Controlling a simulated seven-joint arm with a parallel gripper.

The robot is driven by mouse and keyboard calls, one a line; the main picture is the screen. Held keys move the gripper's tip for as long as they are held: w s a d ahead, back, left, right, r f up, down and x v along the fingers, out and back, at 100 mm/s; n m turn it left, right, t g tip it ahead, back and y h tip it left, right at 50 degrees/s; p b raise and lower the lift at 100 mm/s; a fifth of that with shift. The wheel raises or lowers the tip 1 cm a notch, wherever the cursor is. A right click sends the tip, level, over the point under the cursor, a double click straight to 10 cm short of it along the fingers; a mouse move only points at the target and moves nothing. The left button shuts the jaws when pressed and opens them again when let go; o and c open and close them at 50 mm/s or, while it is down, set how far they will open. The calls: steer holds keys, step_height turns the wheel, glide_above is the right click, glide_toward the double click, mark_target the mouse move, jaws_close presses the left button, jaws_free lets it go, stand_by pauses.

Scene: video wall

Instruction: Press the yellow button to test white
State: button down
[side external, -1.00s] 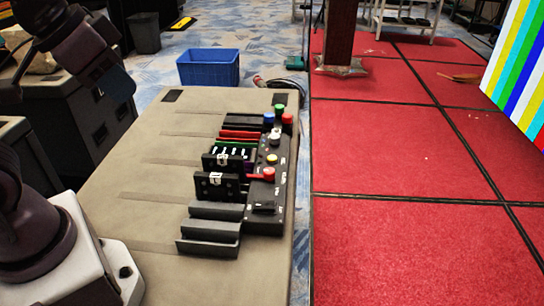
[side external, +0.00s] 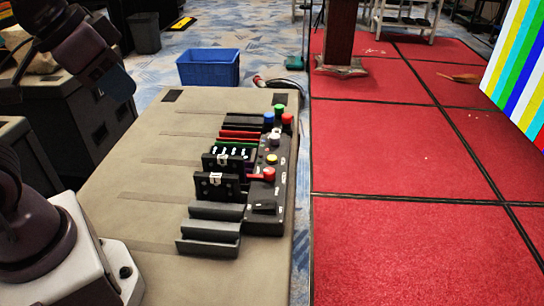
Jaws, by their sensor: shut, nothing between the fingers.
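The yellow button (side external: 272,159) is a small round cap on the black control panel (side external: 280,190), between a white knob (side external: 275,138) above it and a red knob (side external: 268,174) below it. Nothing touches the yellow button. My arm (side external: 100,65) shows at the upper left, well away from the panel. My gripper's fingers cannot be made out in this view. The video wall (side external: 520,75) at the right edge shows vertical colour bars; only part of it is in view.
The panel lies on a beige table (side external: 130,215) beside dark slotted modules (side external: 210,230). Green (side external: 279,109), blue (side external: 269,118) and red (side external: 287,119) knobs stand at its far end. A blue bin (side external: 208,68) is beyond the table. The table's left part is clear.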

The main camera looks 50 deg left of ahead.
steer(key=shift+a, duration=0.1)
stand_by(0.5)
